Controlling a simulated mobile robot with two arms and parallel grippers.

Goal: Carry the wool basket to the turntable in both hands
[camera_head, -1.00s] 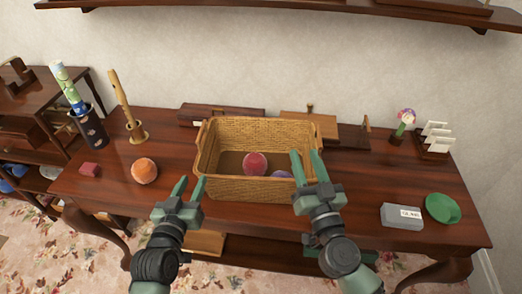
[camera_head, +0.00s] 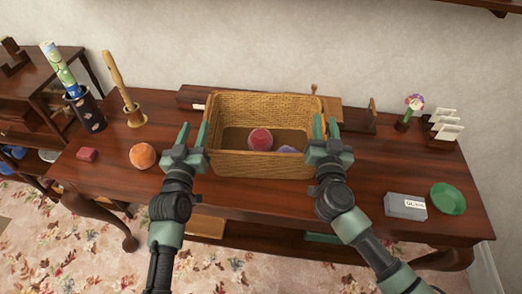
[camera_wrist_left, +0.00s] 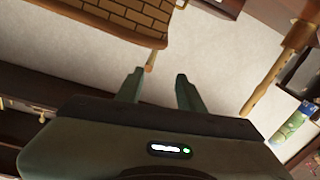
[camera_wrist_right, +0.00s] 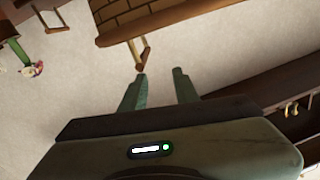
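The woven wool basket (camera_head: 265,165) stands on the wooden table with a red wool ball (camera_head: 260,139) and a partly hidden purple one (camera_head: 288,149) inside. My left gripper (camera_head: 194,130) is open beside the basket's left end. In the left wrist view the basket (camera_wrist_left: 120,20) and its handle (camera_wrist_left: 151,59) lie just beyond the open, empty fingers. My right gripper (camera_head: 326,124) is open at the right end. In the right wrist view the basket (camera_wrist_right: 150,20) and its handle (camera_wrist_right: 144,50) are just past its empty fingertips. I cannot make out a turntable.
A grey box (camera_head: 405,207), green dish (camera_head: 448,199) and white-card rack (camera_head: 445,130) are right. Wooden boxes stand behind the basket.

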